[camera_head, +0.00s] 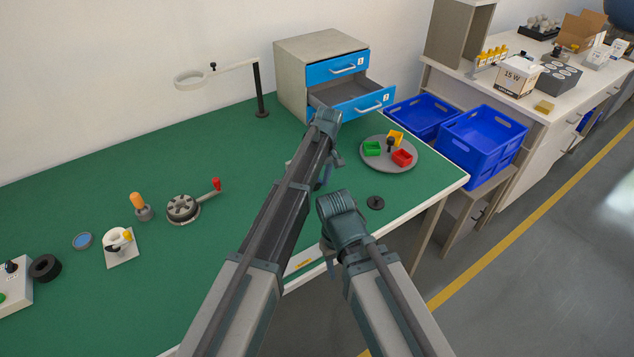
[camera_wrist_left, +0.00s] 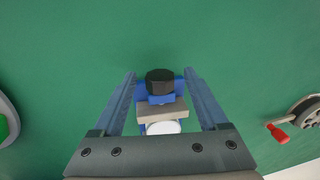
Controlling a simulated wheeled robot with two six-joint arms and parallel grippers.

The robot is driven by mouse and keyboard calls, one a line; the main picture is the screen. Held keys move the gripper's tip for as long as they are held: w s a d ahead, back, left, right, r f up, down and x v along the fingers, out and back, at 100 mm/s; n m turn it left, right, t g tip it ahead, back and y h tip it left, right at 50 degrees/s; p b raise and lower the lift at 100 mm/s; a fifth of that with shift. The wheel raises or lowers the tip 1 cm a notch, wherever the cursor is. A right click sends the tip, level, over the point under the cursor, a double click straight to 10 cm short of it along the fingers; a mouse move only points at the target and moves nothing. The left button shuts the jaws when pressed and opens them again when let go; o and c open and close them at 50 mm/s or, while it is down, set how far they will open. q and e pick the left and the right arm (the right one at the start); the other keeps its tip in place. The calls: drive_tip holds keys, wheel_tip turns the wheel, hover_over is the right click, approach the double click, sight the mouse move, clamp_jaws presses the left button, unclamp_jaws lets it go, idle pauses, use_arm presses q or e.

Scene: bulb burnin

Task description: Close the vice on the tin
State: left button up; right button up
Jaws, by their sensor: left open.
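In the left wrist view the vice (camera_wrist_left: 153,99) has a blue body, a black knob (camera_wrist_left: 160,78) and a grey jaw block (camera_wrist_left: 165,110). A white round thing, likely the tin (camera_wrist_left: 163,128), shows just below the grey block, partly hidden by my gripper's housing. I cannot tell whether the jaw touches it. My left gripper (camera_wrist_left: 160,74) is open, with one finger on each side of the knob and vice; it also shows in the head view (camera_head: 325,182). There my left arm hides most of the vice. My right gripper is mostly hidden behind its own arm.
A grey hub with a red-handled crank (camera_head: 183,208) stands left of my left arm. A round tray (camera_head: 378,165) with coloured bins is to the right. A cabinet (camera_head: 292,75) with an open drawer stands behind. Green tabletop (camera_head: 100,190) is clear around the vice.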

use_arm(q)
wheel_tip(320, 180, up, 14)
drive_tip(key=d+p, duration=0.2)
drive_tip(key=p, duration=1.1)
drive_tip(key=shift+w+f+p, duration=0.15)
drive_tip(key=shift+w+p, duration=0.2)
drive_tip(key=shift+w, duration=0.1)
